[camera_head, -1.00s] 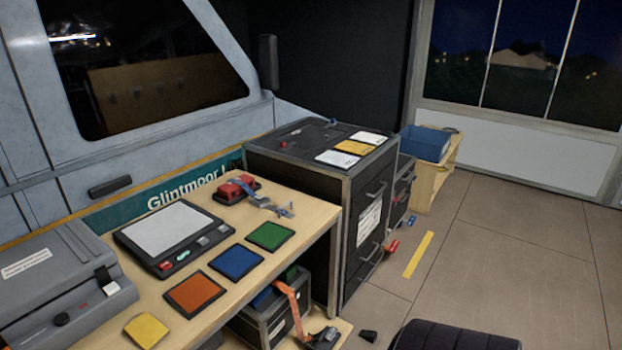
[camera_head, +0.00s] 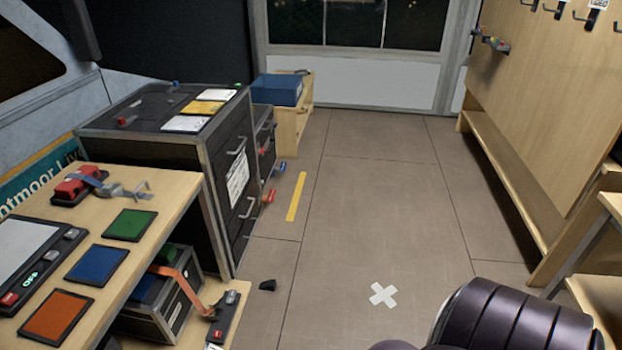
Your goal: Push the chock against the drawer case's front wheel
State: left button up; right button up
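A small black wedge that looks like the chock (camera_head: 268,285) lies on the floor, a little right of the low shelf under the bench. The black drawer case (camera_head: 238,181) with metal edges and bar handles stands beyond it, to its upper left. The chock is apart from the case, with bare floor between them. I cannot make out the case's front wheel. Neither of my grippers shows in this view.
The wooden bench (camera_head: 178,191) stands at left, with a strapped case (camera_head: 175,312) below. Red (camera_head: 268,196) and blue (camera_head: 280,166) pieces stick out beside the drawers. A yellow strip (camera_head: 296,197) and white cross (camera_head: 384,295) mark open floor. A dark ribbed shape (camera_head: 500,322) fills the bottom right.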

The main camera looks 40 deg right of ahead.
aim_at(270, 285)
jog(key=z, duration=1.05)
jog(key=i+l+u, duration=0.15)
jog(key=u, duration=0.25)
jog(key=i+l+u, duration=0.15)
jog(key=u, duration=0.25)
jog(key=i+l+u, duration=0.1)
jog(key=l+u, duration=0.3)
jog(key=j, duration=0.1)
